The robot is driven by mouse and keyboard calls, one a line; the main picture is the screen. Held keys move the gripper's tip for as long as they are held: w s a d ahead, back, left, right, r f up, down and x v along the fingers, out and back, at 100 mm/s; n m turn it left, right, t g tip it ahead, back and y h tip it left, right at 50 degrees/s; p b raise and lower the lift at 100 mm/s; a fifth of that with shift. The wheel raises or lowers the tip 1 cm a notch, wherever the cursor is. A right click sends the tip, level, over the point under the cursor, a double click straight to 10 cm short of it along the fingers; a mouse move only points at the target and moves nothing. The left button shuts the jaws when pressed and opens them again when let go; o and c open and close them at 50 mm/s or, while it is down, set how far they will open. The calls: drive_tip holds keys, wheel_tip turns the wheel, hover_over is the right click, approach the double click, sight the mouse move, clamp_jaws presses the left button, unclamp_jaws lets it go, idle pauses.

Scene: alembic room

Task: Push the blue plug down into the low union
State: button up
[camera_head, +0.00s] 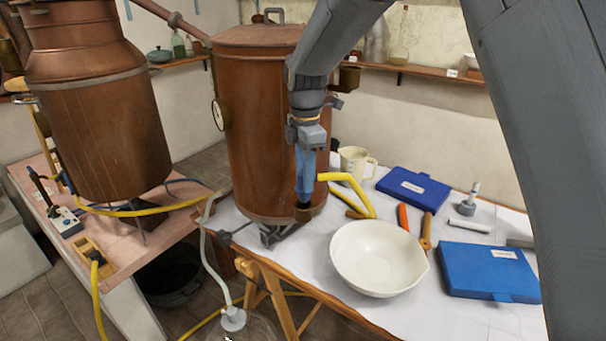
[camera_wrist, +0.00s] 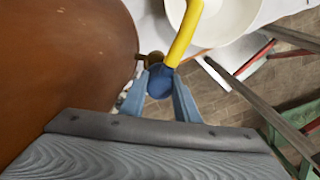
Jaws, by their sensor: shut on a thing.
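My gripper (camera_head: 304,188) points down beside the lower front of the copper vessel (camera_head: 262,130). Its blue-grey fingers are shut on the blue plug (camera_wrist: 160,82), a dark blue rounded piece between the fingertips in the wrist view. In the head view the fingers hide the plug. The low union (camera_head: 303,213), a small brown fitting near the vessel's foot, shows just below the fingertips; a brown part of it also shows past the plug in the wrist view (camera_wrist: 155,59). I cannot tell whether the plug touches or enters it.
A yellow hose (camera_head: 347,181) runs right from the gripper; in the wrist view it meets the plug's edge, joined or not I cannot tell. A white bowl (camera_head: 346,260) stands close right.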

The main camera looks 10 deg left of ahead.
drive_tip(key=shift+w+f, duration=0.2)
drive_tip(key=shift+f, duration=0.05)
drive_tip(key=o, duration=1.2)
drive_tip(key=shift+c, duration=0.2)
drive_tip(key=shift+r, duration=0.15)
